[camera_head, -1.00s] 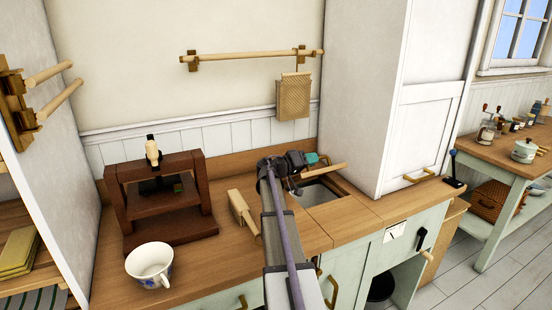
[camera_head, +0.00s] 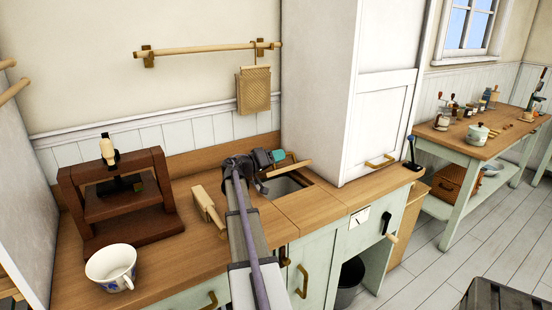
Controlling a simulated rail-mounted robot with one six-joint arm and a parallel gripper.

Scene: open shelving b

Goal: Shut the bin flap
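A square opening (camera_head: 284,188) with a grey inside is set in the wooden counter. A narrow wooden board (camera_head: 290,169), tilted, stands at its back edge; it looks like the raised flap, though I see it only nearly edge-on. My gripper (camera_head: 277,156) is at the back left of the opening, close to the board. Its tip shows teal and is small. My arm hides the left side of the opening. I cannot tell whether the gripper touches the board or whether its fingers are apart.
A dark bucket (camera_head: 350,282) stands in the open bay under the counter. A wooden block with a handle (camera_head: 209,211), a white cup (camera_head: 112,266) and a brown wooden press (camera_head: 118,200) are left of my arm. A tall white cupboard (camera_head: 340,90) stands right of the opening.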

